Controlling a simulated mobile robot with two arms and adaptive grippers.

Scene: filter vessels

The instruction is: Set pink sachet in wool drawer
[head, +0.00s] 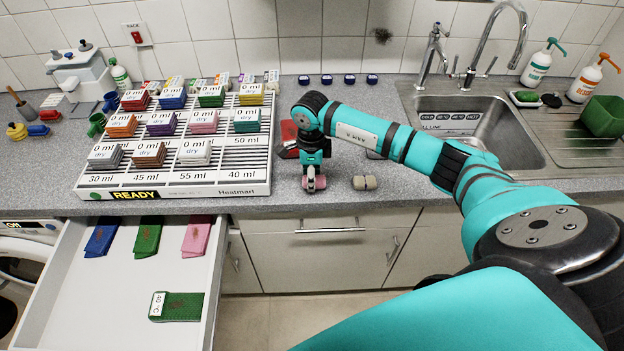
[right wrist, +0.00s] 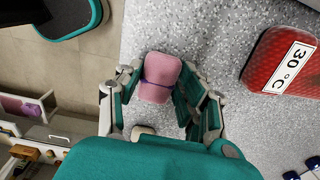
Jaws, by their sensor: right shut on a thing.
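A small pink sachet (head: 317,183) with a purple band is at the counter's front part. In the right wrist view the sachet (right wrist: 160,78) sits between the fingers of my right gripper (right wrist: 158,88), which is shut on it. In the head view my right gripper (head: 313,176) points down at the counter. A white drawer (head: 110,325) stands open at the lower left. It holds folded blue, green and pink pieces at the back and a green piece marked 40 °C nearer. No wool label is readable. My left gripper is not in view.
A sloped rack (head: 170,190) with several coloured blocks and a READY display stands on the counter above the drawer. A beige object (head: 364,183) lies right of my gripper. A red piece marked 30 °C (right wrist: 283,60) lies nearby. A sink (head: 462,120) is at right.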

